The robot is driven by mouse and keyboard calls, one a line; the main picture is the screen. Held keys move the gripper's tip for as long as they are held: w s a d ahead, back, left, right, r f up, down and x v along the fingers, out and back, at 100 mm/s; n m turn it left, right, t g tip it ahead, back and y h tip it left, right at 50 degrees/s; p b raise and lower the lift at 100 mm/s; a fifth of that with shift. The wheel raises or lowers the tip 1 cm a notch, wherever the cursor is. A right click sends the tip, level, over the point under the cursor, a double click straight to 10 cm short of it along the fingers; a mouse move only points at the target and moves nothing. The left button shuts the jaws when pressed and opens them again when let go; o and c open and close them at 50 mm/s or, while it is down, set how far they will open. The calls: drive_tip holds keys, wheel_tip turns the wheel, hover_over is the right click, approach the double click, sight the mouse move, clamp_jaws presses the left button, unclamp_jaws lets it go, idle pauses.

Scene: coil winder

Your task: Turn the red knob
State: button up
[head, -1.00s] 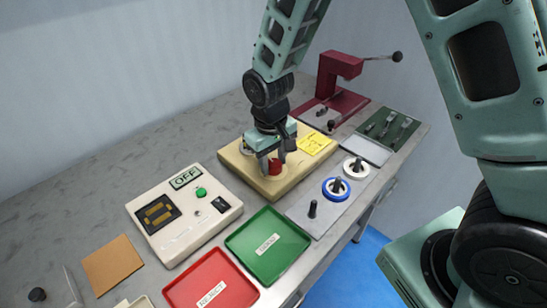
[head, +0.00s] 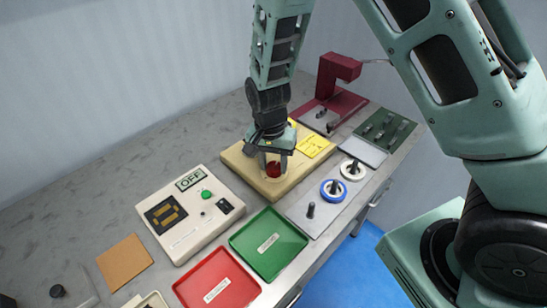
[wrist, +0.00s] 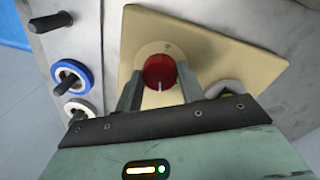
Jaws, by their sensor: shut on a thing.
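The red knob (head: 273,169) stands on the cream panel box (head: 237,161) near the middle of the bench. In the wrist view the knob (wrist: 159,72) is round, with a pale pointer line facing the gripper side. My gripper (head: 275,165) points down over the box. Its two fingers (wrist: 158,83) stand on either side of the knob, and it is shut on the knob. A yellow label (head: 313,146) lies on the box behind the gripper.
A white box with an OFF display (head: 189,179) and a green button stands to the left. Green (head: 269,262) and red (head: 217,290) trays lie in front. Blue (head: 333,190) and white (head: 352,171) spools on posts stand to the right. A dark red press (head: 335,75) stands behind.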

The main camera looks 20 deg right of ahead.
sight(270, 164)
drive_tip(key=shift+r+m+p, duration=0.1)
drive_tip(key=shift+m+p, duration=0.7)
drive_tip(key=shift+m, duration=0.8)
drive_tip(key=o, duration=1)
drive_tip(key=shift+c, duration=0.2)
wheel_tip(270, 164, up, 17)
drive_tip(key=shift+w+a+r, duration=0.15)
drive_tip(key=shift+w+a, duration=0.15)
drive_tip(key=shift+w, duration=0.15)
